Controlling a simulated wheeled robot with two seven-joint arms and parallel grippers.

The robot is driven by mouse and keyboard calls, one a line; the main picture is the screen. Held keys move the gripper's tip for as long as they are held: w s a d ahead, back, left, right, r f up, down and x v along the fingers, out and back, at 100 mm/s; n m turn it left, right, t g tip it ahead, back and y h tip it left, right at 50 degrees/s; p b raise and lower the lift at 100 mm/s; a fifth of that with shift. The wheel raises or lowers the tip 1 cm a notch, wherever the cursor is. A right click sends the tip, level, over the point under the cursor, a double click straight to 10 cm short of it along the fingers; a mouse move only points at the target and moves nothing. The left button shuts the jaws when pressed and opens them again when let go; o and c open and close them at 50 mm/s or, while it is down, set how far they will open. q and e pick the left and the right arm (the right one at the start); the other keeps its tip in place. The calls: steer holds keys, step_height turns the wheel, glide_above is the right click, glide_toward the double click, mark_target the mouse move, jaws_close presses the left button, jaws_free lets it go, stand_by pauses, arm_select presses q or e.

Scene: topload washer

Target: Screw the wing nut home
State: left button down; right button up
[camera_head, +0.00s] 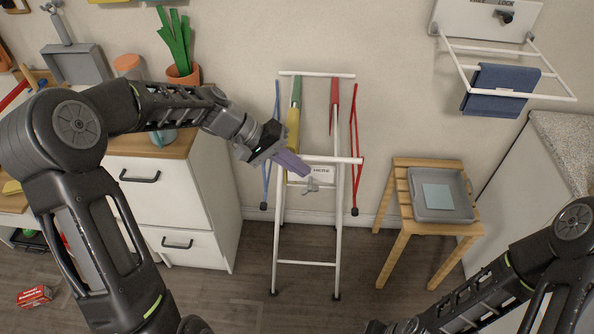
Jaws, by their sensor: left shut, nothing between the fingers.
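The grey wing nut (312,185) is at the front of a white rack (339,230), just below a small white label plate (318,171). How far it is screwed in is too small to tell. My left gripper (304,171) reaches in from the left. Its purple-grey fingers are shut and empty, with the tips just above and left of the wing nut. I cannot tell whether they touch it. My right arm comes in at the lower right and its gripper is out of view.
Blue and red rods (357,178) flank the rack. A wooden stool (399,219) with a grey tray (422,215) stands to the right. A white drawer cabinet (210,205) is left. A wall rack (535,96) holds a blue cloth. Floor is clear around the rack's feet.

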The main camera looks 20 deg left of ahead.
arm_select(q)
steer(key=s+a+r+b, duration=0.1)
steer(key=a+r+b, duration=0.1)
steer(key=a+r, duration=0.3)
step_height(320, 180, up, 4)
steer(key=shift+s+f, duration=0.15)
steer(key=shift+f, duration=0.1)
